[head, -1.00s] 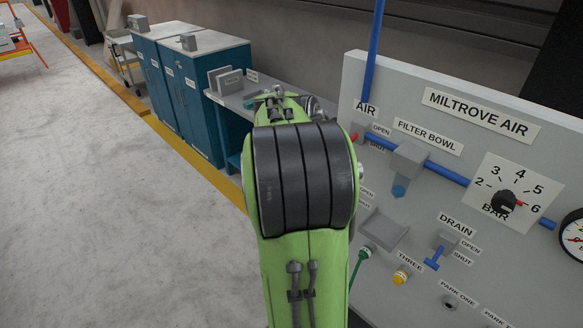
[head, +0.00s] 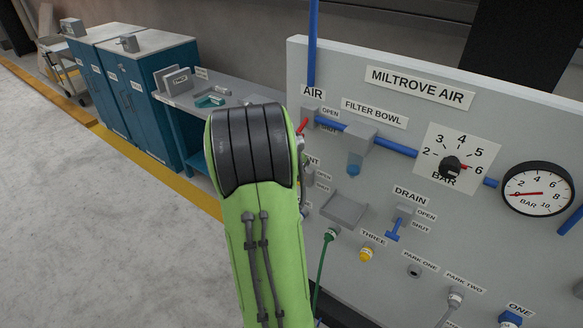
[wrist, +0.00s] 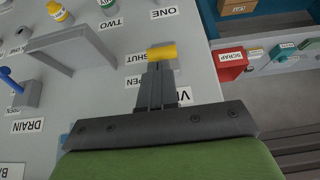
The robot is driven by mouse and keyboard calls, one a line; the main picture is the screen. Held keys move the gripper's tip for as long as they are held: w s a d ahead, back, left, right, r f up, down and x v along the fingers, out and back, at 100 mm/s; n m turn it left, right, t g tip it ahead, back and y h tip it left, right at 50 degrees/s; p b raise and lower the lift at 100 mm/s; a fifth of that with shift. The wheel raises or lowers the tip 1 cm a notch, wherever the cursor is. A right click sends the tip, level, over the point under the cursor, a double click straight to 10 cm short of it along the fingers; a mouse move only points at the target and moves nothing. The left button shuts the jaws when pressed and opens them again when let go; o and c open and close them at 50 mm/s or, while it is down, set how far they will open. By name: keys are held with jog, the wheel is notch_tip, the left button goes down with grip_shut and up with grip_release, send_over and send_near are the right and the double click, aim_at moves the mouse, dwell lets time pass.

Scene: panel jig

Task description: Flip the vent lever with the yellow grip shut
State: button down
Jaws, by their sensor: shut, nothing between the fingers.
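The yellow grip (wrist: 162,52) of the vent lever shows in the wrist view just beyond my gripper (wrist: 157,68). The grip lies beside the SHUT label (wrist: 132,57). My gripper is shut and empty, with its fingertips close to the grip. I cannot tell whether they touch. The fingers hide the rest of the lever and part of the VENT label (wrist: 184,97). In the head view, the grey vent block (head: 307,174) shows partly at the right edge of my green arm. My gripper and the yellow grip are hidden there.
A grey bracket (wrist: 66,48) juts from the panel near my gripper. The drain lever (head: 394,229) and the red air lever (head: 302,126) are also close by. A green hose (head: 321,262) hangs below the bracket. A bench (head: 222,103) stands left of the panel.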

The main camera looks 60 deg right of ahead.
jog(key=shift+f, duration=0.1)
dwell(0.3)
jog(key=shift+a+f+h+b, duration=0.2)
jog(key=shift+h+b, duration=0.2)
jog(key=shift+b, duration=0.75)
jog(key=shift+a+f+h+b, duration=0.3)
jog(key=shift+h+b, duration=0.1)
jog(key=shift+b, duration=0.8)
notch_tip(320, 180, down, 6)
jog(key=a+g+h+b, duration=0.1)
jog(key=h+b, duration=0.3)
jog(key=b, duration=1.2)
jog(key=shift+w+a+h+b, duration=0.2)
jog(key=shift+a+h+b, duration=0.1)
jog(key=shift+a+b, duration=0.1)
jog(key=shift+f, duration=0.2)
